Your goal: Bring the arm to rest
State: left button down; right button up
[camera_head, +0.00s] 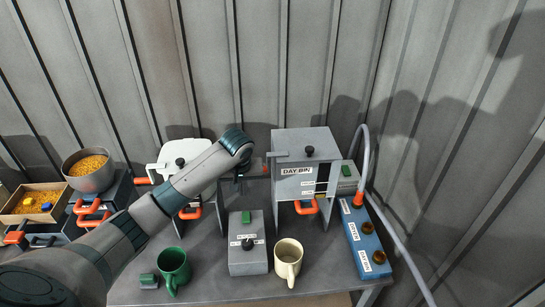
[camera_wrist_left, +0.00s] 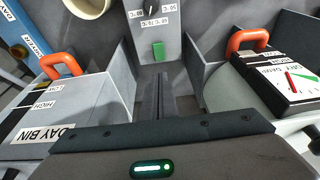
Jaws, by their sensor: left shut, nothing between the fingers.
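My left arm (camera_head: 165,205) reaches in from the lower left of the head view, and its wrist bends down between the white scale and the day bin. My left gripper shows in the wrist view (camera_wrist_left: 160,97) with its thin dark fingers together and nothing between them. In the head view its fingertips are hard to make out behind and below the wrist. The gripper is behind the grey control box (camera_head: 248,255), whose green switch also shows in the wrist view (camera_wrist_left: 158,50). My right gripper is in neither view.
The grey day bin (camera_head: 305,160) stands right of the wrist, the white scale (camera_head: 165,158) left. A green mug (camera_head: 173,268) and cream mug (camera_head: 288,260) stand at the front. A blue box (camera_head: 364,240) with a hose is right. A grain bowl (camera_head: 90,178) is left. Corrugated walls enclose the back.

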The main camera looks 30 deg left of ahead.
pick_arm(q)
jog(key=s+d+f+m+h, duration=0.1)
jog(key=s+d+f+m, duration=0.2)
jog(key=s+d+f, duration=0.35)
jog(key=s+d+f+m+h, duration=0.15)
jog(key=s+d+f, duration=0.25)
jog(key=s+d, duration=0.45)
jog(key=s+d+m, duration=0.2)
jog(key=s+m, duration=0.2)
jog(key=s, duration=1.9)
notch_tip(320, 180, down, 31)
jog(key=s+b, duration=0.1)
jog(key=b, duration=0.3)
jog(key=s+a+f+g+b, duration=0.1)
jog(key=s+a+f+b, duration=0.2)
jog(key=s+f, duration=1.5)
notch_tip(320, 180, down, 3)
jog(key=shift+s+f+g+y, duration=0.1)
jog(key=shift+s+g+y, duration=0.1)
jog(key=shift+g+y, duration=0.25)
